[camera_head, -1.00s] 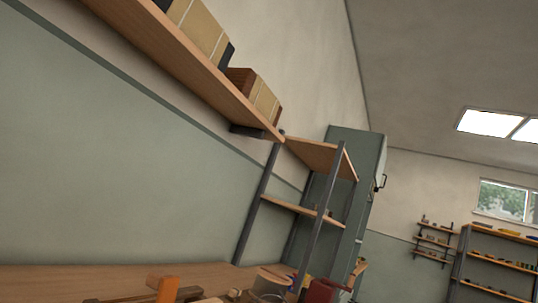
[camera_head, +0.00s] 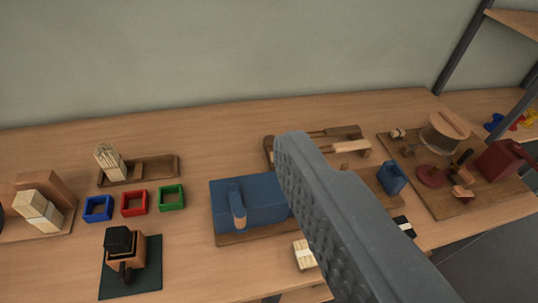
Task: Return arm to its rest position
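My gripper (camera_head: 300,155) shows as one dark grey, textured finger reaching in from the lower right, over the workbench (camera_head: 60,140). A second finger cannot be made out, so its opening is unclear. I see nothing held at its tip.
At left are blue (camera_head: 98,214), red (camera_head: 134,208) and green (camera_head: 171,203) square frames, a tray with a bristle bundle (camera_head: 108,163), and a dark mat (camera_head: 108,280) holding a tool. At right, a board (camera_head: 500,198) carries a round drum and red block. A shelf post (camera_head: 462,50) rises at right.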

